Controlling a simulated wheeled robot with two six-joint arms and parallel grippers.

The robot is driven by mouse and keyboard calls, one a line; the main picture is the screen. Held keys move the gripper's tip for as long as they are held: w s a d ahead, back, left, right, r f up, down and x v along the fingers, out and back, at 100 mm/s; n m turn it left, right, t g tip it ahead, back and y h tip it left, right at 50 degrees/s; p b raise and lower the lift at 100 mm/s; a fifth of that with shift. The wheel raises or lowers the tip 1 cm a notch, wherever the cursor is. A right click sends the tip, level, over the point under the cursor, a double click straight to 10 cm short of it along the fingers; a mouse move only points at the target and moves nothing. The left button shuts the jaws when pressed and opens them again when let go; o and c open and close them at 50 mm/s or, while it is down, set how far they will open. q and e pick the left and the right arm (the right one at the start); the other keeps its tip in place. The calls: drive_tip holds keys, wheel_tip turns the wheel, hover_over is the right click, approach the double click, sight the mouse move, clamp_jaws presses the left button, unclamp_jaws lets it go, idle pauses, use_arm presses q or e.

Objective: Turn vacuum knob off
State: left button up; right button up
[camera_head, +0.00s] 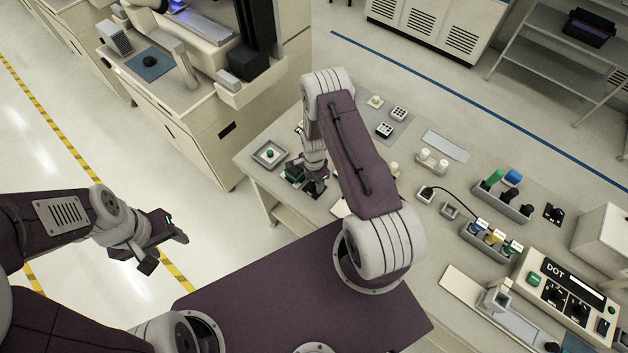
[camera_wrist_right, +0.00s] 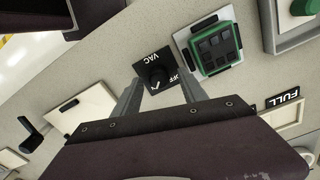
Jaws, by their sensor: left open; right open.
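The vacuum knob (camera_wrist_right: 157,76) is a round black knob on a small black plate marked VAC and OFF, seen in the right wrist view. A small white mark shows on the knob's near side; its exact setting is hard to read. My right gripper (camera_wrist_right: 162,92) is open, with one finger on each side of the knob plate; I cannot tell whether they touch it. In the head view my right gripper (camera_head: 315,178) is over the left end of the bench and largely hides the knob. My left gripper (camera_head: 165,250) is open and empty, over the floor.
A green-framed block with a dark grid (camera_wrist_right: 214,47) sits right beside the knob plate. A tray with a green knob (camera_head: 269,154) is at the bench corner. The bench (camera_head: 400,205) holds several other fixtures farther right.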

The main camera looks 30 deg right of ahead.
drive_tip(key=shift+s+f, duration=0.2)
drive_tip(key=shift+f, duration=0.4)
drive_tip(key=shift+w, duration=0.25)
drive_tip(key=shift+c, duration=0.7)
clamp_jaws()
